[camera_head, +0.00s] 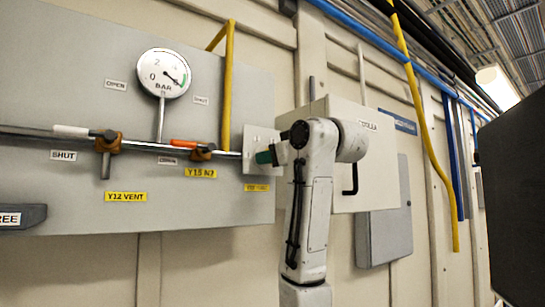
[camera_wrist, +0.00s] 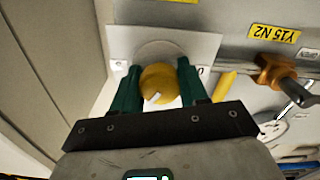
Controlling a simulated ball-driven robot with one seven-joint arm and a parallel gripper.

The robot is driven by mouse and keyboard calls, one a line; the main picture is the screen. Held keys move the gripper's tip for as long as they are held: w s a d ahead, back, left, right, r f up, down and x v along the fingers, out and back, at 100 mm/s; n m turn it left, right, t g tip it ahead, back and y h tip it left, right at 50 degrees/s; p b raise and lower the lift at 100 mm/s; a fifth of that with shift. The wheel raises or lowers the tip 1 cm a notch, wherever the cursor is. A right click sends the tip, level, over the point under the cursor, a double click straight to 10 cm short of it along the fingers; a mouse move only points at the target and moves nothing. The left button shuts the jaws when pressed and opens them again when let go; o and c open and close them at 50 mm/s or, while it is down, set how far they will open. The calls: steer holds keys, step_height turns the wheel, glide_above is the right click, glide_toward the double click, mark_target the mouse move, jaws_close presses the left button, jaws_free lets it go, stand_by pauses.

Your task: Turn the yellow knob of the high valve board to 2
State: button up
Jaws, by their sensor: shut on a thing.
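The yellow knob (camera_wrist: 160,82) sits on a pale square plate (camera_wrist: 205,46) in the wrist view. A white mark shows on the knob's face, towards the lower part of the picture. My gripper (camera_wrist: 157,76) is shut on the knob, with one green finger on each side. A figure that looks like 0 shows on the plate right of the fingers; other scale figures are hidden or too small to read. In the head view the plate (camera_head: 252,142) is at the board's right end, and my gripper (camera_head: 268,156) reaches it from the right. The knob is hidden there.
The grey board (camera_head: 60,90) carries a round pressure gauge (camera_head: 164,73), a white-handled valve (camera_head: 108,143) and an orange-handled valve (camera_head: 203,151) left of my gripper. A pale cabinet (camera_head: 345,120) stands close behind my arm. A yellow pipe (camera_head: 228,85) rises beside the plate.

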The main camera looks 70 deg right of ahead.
steer(key=shift+d+f, duration=0.15)
steer(key=shift+f, duration=0.2)
steer(key=o, duration=1.1)
steer(key=shift+r, duration=0.2)
steer(key=shift+c, duration=0.2)
steer(key=b+v, duration=0.4)
steer(key=v, duration=0.7)
